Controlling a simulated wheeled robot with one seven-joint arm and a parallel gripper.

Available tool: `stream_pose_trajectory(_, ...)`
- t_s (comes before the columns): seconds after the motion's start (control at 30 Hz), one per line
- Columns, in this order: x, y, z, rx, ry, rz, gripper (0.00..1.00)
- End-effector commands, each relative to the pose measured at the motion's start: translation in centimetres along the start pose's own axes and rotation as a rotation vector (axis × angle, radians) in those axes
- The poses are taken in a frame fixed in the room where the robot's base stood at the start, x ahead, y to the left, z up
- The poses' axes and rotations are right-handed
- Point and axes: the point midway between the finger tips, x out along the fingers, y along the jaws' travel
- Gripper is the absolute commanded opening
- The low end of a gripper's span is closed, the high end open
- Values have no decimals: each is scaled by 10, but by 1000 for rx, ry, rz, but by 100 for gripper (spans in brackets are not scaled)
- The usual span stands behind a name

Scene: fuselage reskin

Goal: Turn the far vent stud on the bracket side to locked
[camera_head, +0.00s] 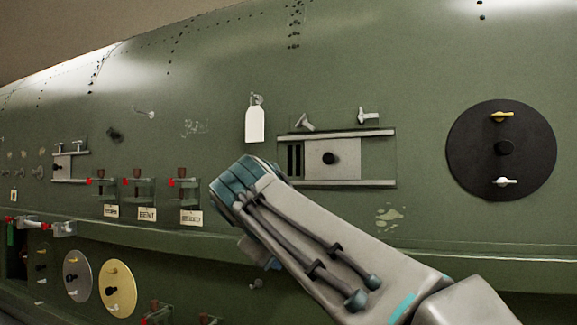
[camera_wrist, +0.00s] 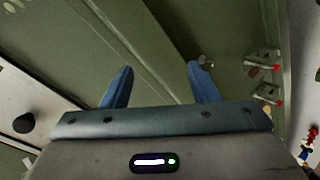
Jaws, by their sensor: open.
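The near vent (camera_head: 335,158) has a pale sliding plate with a black knob and dark slots at its left. Two pale wing studs sit above it: a tilted left stud (camera_head: 304,122), on the side of the brackets, and a right stud (camera_head: 367,115). A farther, smaller vent (camera_head: 70,166) at the left has its own studs (camera_head: 57,147), too small to read. My gripper (camera_wrist: 160,75) is open and empty, with green skin beyond its blue fingers. A small grey fitting (camera_wrist: 207,63) shows near the right fingertip; I cannot tell what it is.
Several red-marked brackets (camera_head: 189,188) with labels project between the vents. A white tag (camera_head: 255,124) hangs above my arm. A black disc (camera_head: 501,150) with yellow and white studs is at the right. A ledge (camera_head: 330,235) runs below. Brackets (camera_wrist: 264,60) also show at right in the wrist view.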

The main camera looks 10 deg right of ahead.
Motion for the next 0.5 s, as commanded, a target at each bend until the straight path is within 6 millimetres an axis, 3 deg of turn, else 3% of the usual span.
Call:
stream_pose_trajectory(0.03,-13,15,-21,-6,29,42,55)
stream_pose_trajectory(0.2,-56,63,-71,-7,102,191,55)
stream_pose_trajectory(0.33,-92,95,-98,16,145,302,55)
stream_pose_trajectory(0.5,-135,126,-118,60,183,417,55)
